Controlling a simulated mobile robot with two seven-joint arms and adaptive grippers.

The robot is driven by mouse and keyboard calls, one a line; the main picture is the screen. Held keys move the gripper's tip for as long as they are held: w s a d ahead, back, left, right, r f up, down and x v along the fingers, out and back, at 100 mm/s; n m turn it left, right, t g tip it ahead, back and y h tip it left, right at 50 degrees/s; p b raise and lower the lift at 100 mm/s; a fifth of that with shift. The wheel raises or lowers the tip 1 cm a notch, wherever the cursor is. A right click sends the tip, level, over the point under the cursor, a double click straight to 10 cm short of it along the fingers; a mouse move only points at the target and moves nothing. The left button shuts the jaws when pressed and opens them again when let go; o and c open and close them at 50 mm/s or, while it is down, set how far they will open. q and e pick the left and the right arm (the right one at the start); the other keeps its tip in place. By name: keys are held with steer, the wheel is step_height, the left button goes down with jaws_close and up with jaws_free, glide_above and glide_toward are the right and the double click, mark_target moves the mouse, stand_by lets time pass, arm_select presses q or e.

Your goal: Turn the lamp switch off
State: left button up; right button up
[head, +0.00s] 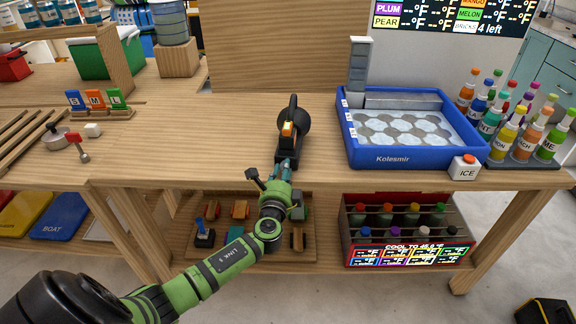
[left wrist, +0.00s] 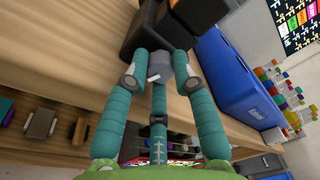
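A black lamp (head: 291,118) with a round dark head and an orange lit part stands near the front edge of the wooden table. My left gripper (head: 286,168) reaches up from below to the front of its base. In the left wrist view, the teal fingers of the left gripper (left wrist: 160,60) point at the dark lamp base (left wrist: 145,28), with a gap between their tips. A small grey piece with a white mark lies between the fingers; I cannot tell if it is the switch or if they touch it. My right gripper is not in view.
A blue ice tray (head: 408,160) and an ICE button box (head: 465,167) stand to the right, with several bottles (head: 520,130) beyond. A bottle crate (head: 405,232) and wooden toys sit on the lower shelf. The tabletop left of the lamp is mostly clear.

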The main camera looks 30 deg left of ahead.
arm_select(q)
steer(key=shift+f+n+b, duration=0.1)
steer(key=shift+n+b, duration=0.7)
steer(key=shift+n, duration=0.1)
steer(key=o, duration=0.8)
steer(key=p+v, duration=0.1)
steer(key=v, duration=0.5)
